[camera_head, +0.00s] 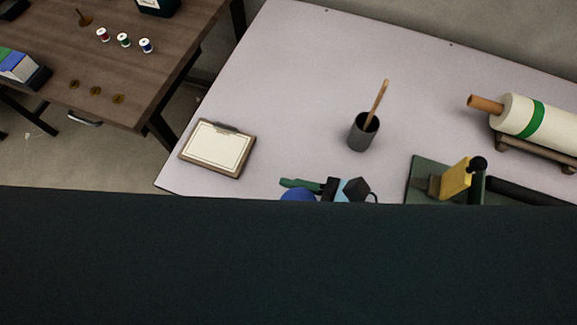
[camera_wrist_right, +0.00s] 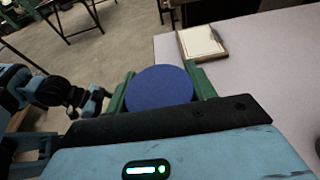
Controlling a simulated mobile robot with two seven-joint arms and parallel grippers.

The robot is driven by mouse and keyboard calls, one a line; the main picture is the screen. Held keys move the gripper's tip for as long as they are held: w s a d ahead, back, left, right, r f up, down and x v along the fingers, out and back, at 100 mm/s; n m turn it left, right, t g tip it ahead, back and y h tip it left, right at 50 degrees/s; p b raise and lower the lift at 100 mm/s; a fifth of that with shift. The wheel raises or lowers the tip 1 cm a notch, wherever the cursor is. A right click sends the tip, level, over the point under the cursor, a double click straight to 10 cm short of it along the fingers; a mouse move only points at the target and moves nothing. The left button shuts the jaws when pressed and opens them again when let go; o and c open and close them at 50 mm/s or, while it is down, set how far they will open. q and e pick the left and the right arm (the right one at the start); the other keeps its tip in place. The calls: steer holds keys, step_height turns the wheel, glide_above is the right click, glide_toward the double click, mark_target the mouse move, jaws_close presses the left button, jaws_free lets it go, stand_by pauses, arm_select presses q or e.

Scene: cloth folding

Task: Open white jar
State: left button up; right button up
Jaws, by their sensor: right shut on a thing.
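My right gripper (camera_wrist_right: 162,88) is shut on a round blue disc-shaped thing (camera_wrist_right: 160,86), with its green fingers on either side. In the head view this gripper (camera_head: 300,186) is partly seen at the front edge of the table, with the top of the blue thing (camera_head: 298,194) beside it. What is under the blue thing is hidden. No white jar can be made out.
A dark panel (camera_head: 280,265) hides the lower head view. The pale table (camera_head: 290,90) bears a clipboard (camera_head: 217,147), a dark cup (camera_head: 363,133) with a stick, a white roll (camera_head: 530,118) and a yellow block (camera_head: 456,178). A wooden table (camera_head: 150,75) stands at left.

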steer(key=shift+s+r, duration=0.2)
steer(key=shift+s, duration=0.95)
steer(key=o, duration=0.8)
steer(key=shift+c, duration=0.2)
steer(key=c, duration=0.9)
steer(key=shift+w+d, duration=0.1)
